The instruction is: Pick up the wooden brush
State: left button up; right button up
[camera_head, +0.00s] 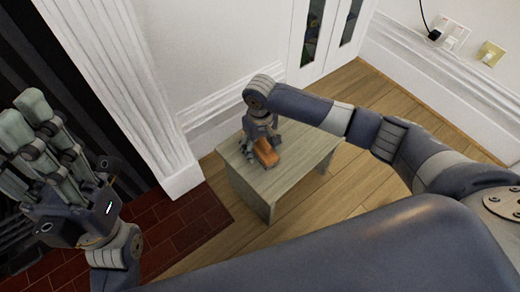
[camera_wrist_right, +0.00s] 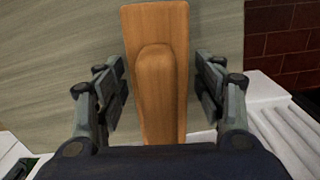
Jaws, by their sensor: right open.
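The wooden brush (camera_wrist_right: 157,75) is an orange-brown block with a raised rounded middle part. It lies on a small grey-green wooden table (camera_head: 285,173), and part of it shows below my right gripper in the head view (camera_head: 266,154). My right gripper (camera_wrist_right: 158,85) is open, with one finger on each side of the brush. Gaps show between the fingers and the brush in the wrist view. In the head view the right gripper (camera_head: 262,146) is directly over the brush and hides part of it. My left gripper (camera_head: 30,120) is raised at the left, open and empty.
A white wall with moulding (camera_head: 215,122) stands behind the table. A red brick hearth (camera_head: 185,225) is at the left. Wooden floor is clear at the right.

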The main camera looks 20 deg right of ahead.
jog(key=c, duration=1.3)
jog(key=shift+r, duration=0.1)
